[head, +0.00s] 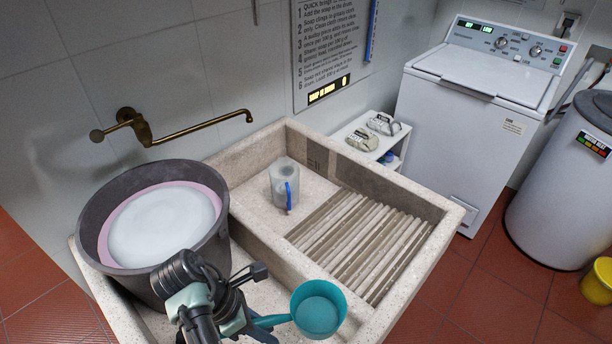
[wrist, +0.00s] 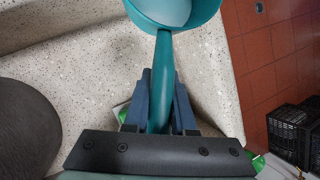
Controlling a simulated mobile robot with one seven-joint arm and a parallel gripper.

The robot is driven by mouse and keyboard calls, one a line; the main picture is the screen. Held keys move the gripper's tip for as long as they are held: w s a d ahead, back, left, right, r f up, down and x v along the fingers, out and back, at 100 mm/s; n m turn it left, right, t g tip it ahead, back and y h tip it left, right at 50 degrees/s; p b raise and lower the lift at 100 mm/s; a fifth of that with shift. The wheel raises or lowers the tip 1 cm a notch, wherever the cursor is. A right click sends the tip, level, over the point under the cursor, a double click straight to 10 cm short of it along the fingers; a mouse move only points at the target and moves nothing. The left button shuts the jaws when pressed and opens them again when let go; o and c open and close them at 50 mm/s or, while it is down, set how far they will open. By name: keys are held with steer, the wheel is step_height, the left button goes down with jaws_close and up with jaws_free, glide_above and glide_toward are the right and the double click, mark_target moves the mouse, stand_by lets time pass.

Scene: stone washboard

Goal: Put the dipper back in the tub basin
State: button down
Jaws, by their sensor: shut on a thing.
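The teal dipper (head: 318,311) has a round cup and a long handle. My gripper (head: 268,325) is shut on its handle, with the cup sticking out to the right in the head view. In the wrist view, the blue fingers of my gripper (wrist: 160,105) close on the handle, and the dipper's cup (wrist: 172,12) is cut off at the top edge. The speckled stone tub basin (head: 240,255) lies under and around my gripper. The dipper appears over the basin's front right part; its height above the floor of the basin is hard to tell.
A dark bucket (head: 205,262) with whitish liquid and a pink inner band stands at the basin's left. The ribbed washboard (head: 365,240) and a clear jug with a blue handle (head: 284,185) are at the right. A brass tap (head: 190,130) reaches over the back.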

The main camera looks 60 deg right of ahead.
steer(key=s+a+f+n+b, duration=0.1)
steer(key=f+b, duration=0.1)
steer(key=f, duration=0.4)
steer(key=s+f+n+t+h+b, duration=0.1)
steer(key=f+n+b, duration=0.1)
steer(key=f, duration=0.4)
steer(key=s+a+f+n+b, duration=0.1)
steer(key=s+f+n+b, duration=0.1)
steer(key=f, duration=0.4)
steer(key=shift+a+f+t+h, duration=0.15)
steer(key=shift+a+t+h, duration=0.15)
steer(key=shift+t+h, duration=0.1)
steer(key=shift+f, duration=0.2)
steer(key=c, duration=0.7)
jaws_free()
steer(key=shift+c, duration=0.2)
steer(key=shift+r, duration=0.1)
